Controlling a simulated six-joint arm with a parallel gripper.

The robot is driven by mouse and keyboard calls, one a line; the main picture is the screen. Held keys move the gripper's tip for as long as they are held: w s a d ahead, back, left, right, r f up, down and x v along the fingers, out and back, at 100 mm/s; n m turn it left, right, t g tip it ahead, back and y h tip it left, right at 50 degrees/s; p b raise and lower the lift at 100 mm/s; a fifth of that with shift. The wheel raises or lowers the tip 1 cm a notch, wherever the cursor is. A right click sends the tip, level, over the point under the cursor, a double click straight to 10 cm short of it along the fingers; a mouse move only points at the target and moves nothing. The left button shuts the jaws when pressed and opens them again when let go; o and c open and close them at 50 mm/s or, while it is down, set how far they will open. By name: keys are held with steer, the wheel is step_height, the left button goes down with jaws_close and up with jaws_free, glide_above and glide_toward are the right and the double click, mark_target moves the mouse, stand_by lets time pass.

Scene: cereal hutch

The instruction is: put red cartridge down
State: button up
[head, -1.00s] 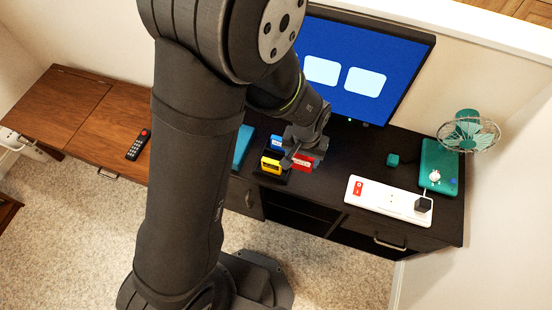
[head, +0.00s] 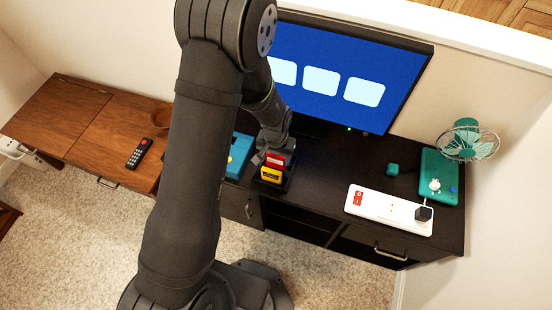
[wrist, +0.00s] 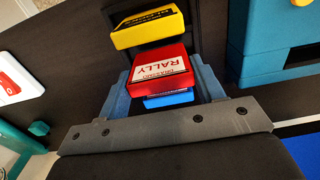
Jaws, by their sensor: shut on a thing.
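The red cartridge (head: 276,160) with a white label shows just behind the yellow cartridge (head: 271,175) in the head view. In the wrist view the red cartridge (wrist: 163,68) sits between my two fingers, with the yellow cartridge (wrist: 147,27) beyond it and the blue cartridge (wrist: 170,98) partly hidden on the nearer side. My gripper (head: 268,152) is shut on the red cartridge, over the black holder (wrist: 203,30). I cannot tell whether the red cartridge touches the holder's base. The blue cartridge is hidden in the head view.
A teal box (head: 240,153) with a yellow knob stands close to the left of the holder. The monitor (head: 350,75) stands behind. A white power strip (head: 388,208), a small teal cube (head: 392,169) and a fan (head: 467,140) are to the right. The dark desktop between is clear.

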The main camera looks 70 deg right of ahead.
steer(key=shift+f, duration=0.95)
steer(key=shift+f, duration=0.15)
steer(key=o, duration=1)
step_height(320, 180, up, 12)
steer(key=shift+r, duration=0.2)
steer(key=shift+f, duration=0.15)
